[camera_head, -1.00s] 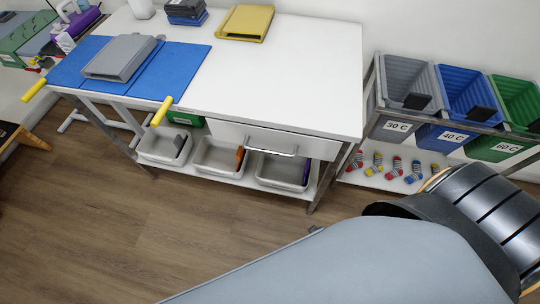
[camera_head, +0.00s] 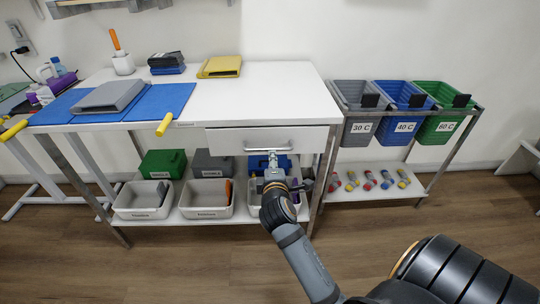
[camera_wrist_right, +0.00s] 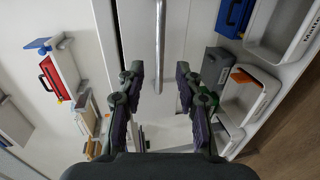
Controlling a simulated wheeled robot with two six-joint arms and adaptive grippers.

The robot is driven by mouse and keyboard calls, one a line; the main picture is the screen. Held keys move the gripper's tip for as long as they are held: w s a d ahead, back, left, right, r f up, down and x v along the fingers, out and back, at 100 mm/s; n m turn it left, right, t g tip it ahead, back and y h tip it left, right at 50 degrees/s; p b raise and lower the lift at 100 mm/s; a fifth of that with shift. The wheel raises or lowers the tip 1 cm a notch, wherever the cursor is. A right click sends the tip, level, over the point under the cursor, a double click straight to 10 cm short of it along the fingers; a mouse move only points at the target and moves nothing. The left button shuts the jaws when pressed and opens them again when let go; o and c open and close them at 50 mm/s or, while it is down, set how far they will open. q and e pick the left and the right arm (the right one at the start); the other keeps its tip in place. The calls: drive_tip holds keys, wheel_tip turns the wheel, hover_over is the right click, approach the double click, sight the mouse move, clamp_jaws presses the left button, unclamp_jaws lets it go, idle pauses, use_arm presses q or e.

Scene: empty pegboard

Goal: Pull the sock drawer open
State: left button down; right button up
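The drawer (camera_head: 226,141) is a white front under the right part of the white table, and it looks closed. Its metal bar handle (camera_head: 292,149) runs across it. My right gripper (camera_head: 272,160) reaches up to the handle from below and in front. In the right wrist view the handle (camera_wrist_right: 160,40) runs upright in the picture, in line with the gap between the fingers of my right gripper (camera_wrist_right: 160,75). The fingers are apart, and I cannot tell whether the bar lies between them or just beyond. The drawer's inside is hidden. My left gripper is not in view.
Grey bins (camera_head: 143,213) stand on the shelf below the drawer. A rack at right holds grey (camera_head: 355,95), blue (camera_head: 398,93) and green bins (camera_head: 440,92), with several socks (camera_head: 369,184) beneath. The floor (camera_head: 190,270) at front left is clear.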

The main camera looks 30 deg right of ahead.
sight(271, 149)
drive_tip(key=x, duration=0.9)
drive_tip(key=shift+b, duration=0.35)
clamp_jaws()
